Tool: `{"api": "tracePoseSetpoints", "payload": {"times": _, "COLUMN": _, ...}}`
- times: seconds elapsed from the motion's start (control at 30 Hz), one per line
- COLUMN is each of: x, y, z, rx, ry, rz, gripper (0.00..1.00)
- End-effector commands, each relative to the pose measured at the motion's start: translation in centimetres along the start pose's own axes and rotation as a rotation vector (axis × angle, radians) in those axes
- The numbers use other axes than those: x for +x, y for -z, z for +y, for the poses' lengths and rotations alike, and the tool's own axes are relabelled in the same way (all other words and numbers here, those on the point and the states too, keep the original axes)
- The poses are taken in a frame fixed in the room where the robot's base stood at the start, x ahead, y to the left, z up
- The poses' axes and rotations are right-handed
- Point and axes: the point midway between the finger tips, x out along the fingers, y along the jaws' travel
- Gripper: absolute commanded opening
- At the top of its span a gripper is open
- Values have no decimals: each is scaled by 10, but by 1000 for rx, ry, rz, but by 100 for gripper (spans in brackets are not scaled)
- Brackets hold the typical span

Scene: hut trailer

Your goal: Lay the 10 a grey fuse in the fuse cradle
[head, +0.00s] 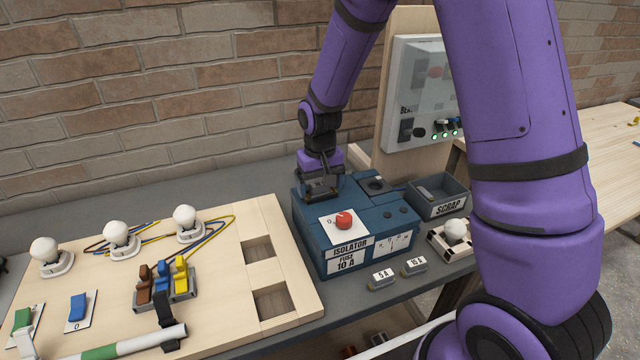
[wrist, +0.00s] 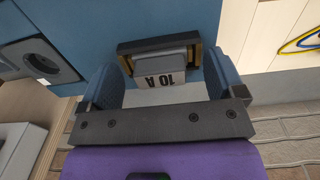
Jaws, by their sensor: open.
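The grey 10 A fuse (wrist: 160,62) shows in the wrist view with its "10 A" label facing up. It appears to lie in the dark fuse cradle (wrist: 158,44), between brass clips at its ends. My gripper (wrist: 163,84) is open, with one blue finger on each side of the fuse and a visible gap to each. In the head view my gripper (head: 320,190) is low over the back left of the blue isolator box (head: 372,250) and hides the cradle and fuse. Whether the fuse is fully seated cannot be told.
A red knob (head: 344,220) stands on the box near my gripper. Fuses marked 5 A (head: 382,279) and 15 A (head: 414,265) lie in front. A scrap bin (head: 442,207) stands right of the box. A wooden board (head: 215,275) with lamps and switches is at left.

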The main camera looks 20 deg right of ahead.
Motion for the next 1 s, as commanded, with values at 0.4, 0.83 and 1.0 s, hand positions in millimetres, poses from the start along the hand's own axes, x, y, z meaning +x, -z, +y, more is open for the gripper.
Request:
{"api": "tracePoseSetpoints", "payload": {"times": 0.4, "x": -54, "y": 1, "z": 0, "rx": 0, "ry": 1, "rz": 6, "gripper": 88}}
{"api": "tracePoseSetpoints", "payload": {"times": 0.83, "x": -106, "y": 0, "z": 0, "rx": 0, "ry": 0, "rz": 1, "gripper": 88}}
{"api": "tracePoseSetpoints", "payload": {"times": 1.0, "x": -110, "y": -1, "z": 1, "rx": 0, "ry": 0, "rz": 2, "gripper": 88}}
